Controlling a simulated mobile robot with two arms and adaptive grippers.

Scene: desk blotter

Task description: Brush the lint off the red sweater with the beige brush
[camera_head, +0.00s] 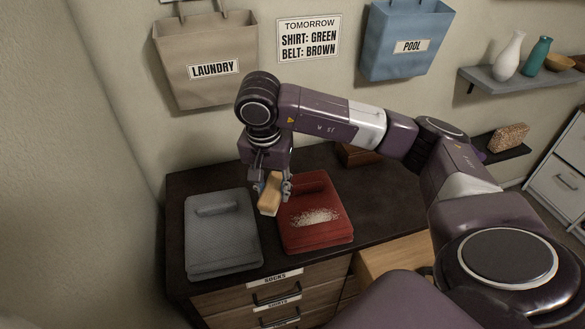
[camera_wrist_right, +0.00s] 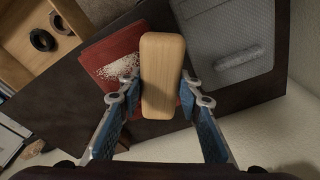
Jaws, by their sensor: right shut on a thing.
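The red sweater (camera_head: 320,238) lies folded on the dark dresser top, with a patch of pale lint (camera_head: 315,217) on it. The lint also shows in the right wrist view (camera_wrist_right: 118,68), beside the brush. My right gripper (camera_head: 273,188) is shut on the beige brush (camera_head: 269,195), a block with a wood-like surface. It holds the brush over the left edge of the red sweater, near the gap to the grey sweater. In the right wrist view the brush (camera_wrist_right: 163,75) sits between the two fingers. I cannot tell whether its underside touches the cloth. My left gripper is out of view.
A folded grey sweater (camera_head: 222,240) lies left of the red one on the dresser (camera_head: 370,205). A small brown box (camera_head: 355,155) stands behind. An open drawer (camera_head: 390,255) juts out at the front right. Laundry (camera_head: 205,45) and pool (camera_head: 405,25) bags hang on the wall.

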